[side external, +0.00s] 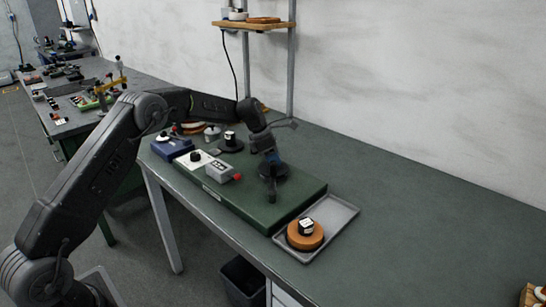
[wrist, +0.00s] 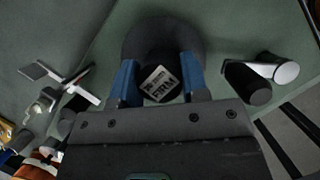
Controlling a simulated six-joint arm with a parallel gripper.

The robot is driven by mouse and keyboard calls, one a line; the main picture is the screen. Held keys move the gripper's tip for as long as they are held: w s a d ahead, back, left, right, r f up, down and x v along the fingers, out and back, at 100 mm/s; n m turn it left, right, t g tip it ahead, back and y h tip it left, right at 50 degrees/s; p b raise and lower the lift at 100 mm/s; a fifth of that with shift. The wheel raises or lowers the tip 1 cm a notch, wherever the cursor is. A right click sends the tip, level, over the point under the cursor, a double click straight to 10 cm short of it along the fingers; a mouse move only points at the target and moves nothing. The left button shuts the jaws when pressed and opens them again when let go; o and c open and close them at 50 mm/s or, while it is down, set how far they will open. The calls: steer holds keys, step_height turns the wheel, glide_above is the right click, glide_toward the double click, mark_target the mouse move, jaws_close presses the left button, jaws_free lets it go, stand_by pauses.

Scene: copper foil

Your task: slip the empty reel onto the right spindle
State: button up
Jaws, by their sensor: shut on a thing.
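My gripper (side external: 270,158) is over the right part of the green base (side external: 290,205). In the wrist view its two blue fingers (wrist: 159,80) are shut on the dark hub of the black reel (wrist: 165,38), which has a white label on top. The reel's wide dark flange lies below the fingers and shows beside the gripper in the side view (side external: 289,174). The right spindle is hidden under the reel and gripper; I cannot tell whether the reel is around it.
A grey tray (side external: 345,213) at the base's right end holds a copper-coloured reel (side external: 305,236). A grey box with a red knob (side external: 224,171) and a blue box (side external: 171,147) are to the left. The table's right part (side external: 430,220) is largely clear.

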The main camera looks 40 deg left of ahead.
steer(key=shift+f, duration=0.2)
steer(key=shift+f, duration=0.3)
steer(key=o, duration=1.4)
steer(key=shift+f, duration=0.1)
steer(key=shift+r, duration=1.15)
steer(key=shift+r, duration=3.4)
